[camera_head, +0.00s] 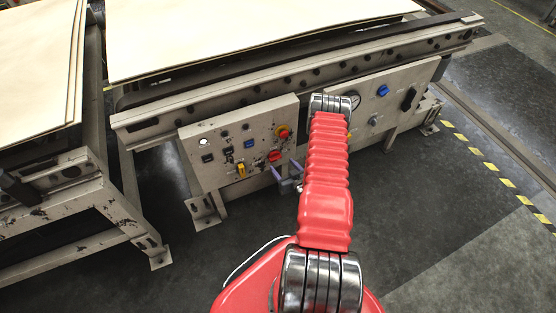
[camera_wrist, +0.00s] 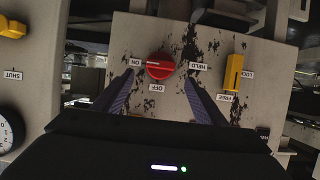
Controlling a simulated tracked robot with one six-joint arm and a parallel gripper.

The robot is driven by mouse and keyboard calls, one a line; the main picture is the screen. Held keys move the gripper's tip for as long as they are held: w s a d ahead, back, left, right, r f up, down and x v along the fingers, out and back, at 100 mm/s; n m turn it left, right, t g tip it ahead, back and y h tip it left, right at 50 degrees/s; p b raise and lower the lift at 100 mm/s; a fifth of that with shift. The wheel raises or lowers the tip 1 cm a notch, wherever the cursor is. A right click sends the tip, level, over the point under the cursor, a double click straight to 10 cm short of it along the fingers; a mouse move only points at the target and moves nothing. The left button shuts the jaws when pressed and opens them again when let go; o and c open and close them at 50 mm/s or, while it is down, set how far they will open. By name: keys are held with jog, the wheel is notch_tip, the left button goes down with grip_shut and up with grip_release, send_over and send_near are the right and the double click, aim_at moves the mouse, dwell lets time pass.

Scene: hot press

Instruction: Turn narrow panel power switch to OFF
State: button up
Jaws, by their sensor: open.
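The red rotary power switch (camera_wrist: 160,66) is on the pale, paint-chipped panel (camera_wrist: 178,125). In the wrist view, its labels are upside down: ON at its left, OFF below and HELD at the right. Its grip bar lies about level, with a white mark on the side towards ON. In the head view, the switch (camera_head: 274,156) is near the panel's lower right. My gripper (camera_wrist: 158,78) is open and empty, with one purple-grey finger on each side of the switch, apart from it. It shows in the head view (camera_head: 287,178) just below the switch.
A yellow LOCK/FREE switch (camera_wrist: 233,73) sits beside the red one. A red emergency knob (camera_head: 282,131) with a yellow collar is above it. Another panel (camera_head: 395,100) with a gauge is at the right. The press frame and stacked sheets (camera_head: 230,35) are behind.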

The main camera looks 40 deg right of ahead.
aim_at(276, 158)
jog(key=shift+x, duration=3.5)
jog(key=c, duration=0.9)
jog(key=shift+d, duration=0.3)
jog(key=shift+c, duration=0.7)
jog(key=shift+s+a, duration=0.1)
jog(key=shift+a, duration=0.15)
